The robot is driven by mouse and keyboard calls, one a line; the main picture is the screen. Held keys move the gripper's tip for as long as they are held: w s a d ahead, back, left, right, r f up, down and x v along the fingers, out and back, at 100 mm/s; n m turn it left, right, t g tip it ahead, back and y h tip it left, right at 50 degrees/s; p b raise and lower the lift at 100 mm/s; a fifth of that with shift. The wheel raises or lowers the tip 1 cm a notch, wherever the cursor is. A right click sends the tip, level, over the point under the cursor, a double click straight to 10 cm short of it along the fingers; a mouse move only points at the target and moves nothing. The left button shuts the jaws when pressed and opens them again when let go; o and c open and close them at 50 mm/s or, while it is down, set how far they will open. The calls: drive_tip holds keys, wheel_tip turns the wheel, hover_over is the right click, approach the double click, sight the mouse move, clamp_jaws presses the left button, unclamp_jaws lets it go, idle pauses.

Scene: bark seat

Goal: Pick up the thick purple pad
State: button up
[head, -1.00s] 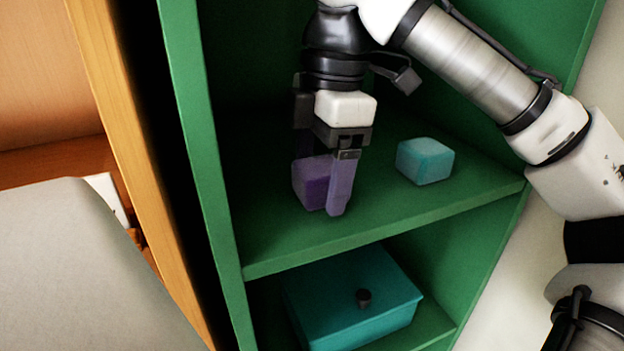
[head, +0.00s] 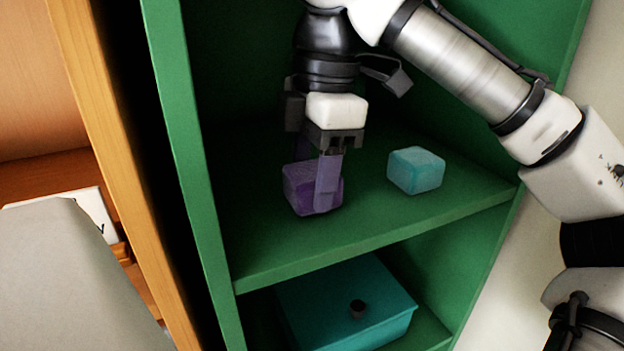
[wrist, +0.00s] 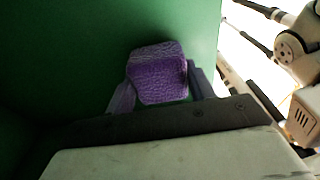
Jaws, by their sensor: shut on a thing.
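The thick purple pad (head: 300,190) is a rounded, block-like piece on the upper green shelf, left of the teal block. My gripper (head: 318,192) points down over it and is shut on it, with one finger in front of the pad in the head view. In the wrist view the purple pad (wrist: 158,75) sits between the two fingertips (wrist: 160,88), its top face textured. Whether its underside touches the shelf is hard to tell.
A teal block (head: 416,170) stands on the same shelf to the right. A teal box with a dark knob (head: 345,300) is on the shelf below. The green cabinet's left side wall (head: 190,150) and the shelf's front edge (head: 375,238) bound the space.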

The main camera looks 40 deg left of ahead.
drive_tip(key=shift+r, duration=0.45)
drive_tip(key=shift+d+r, duration=0.3)
drive_tip(key=shift+r, duration=0.5)
drive_tip(key=s+d+b, duration=0.1)
drive_tip(key=s+d, duration=0.1)
drive_tip(key=d, duration=0.6)
drive_tip(key=s+d, duration=0.3)
drive_tip(key=d, duration=0.5)
drive_tip(key=shift+s+d+b, duration=0.25)
drive_tip(key=shift+s+b, duration=0.05)
drive_tip(key=shift+b, duration=0.1)
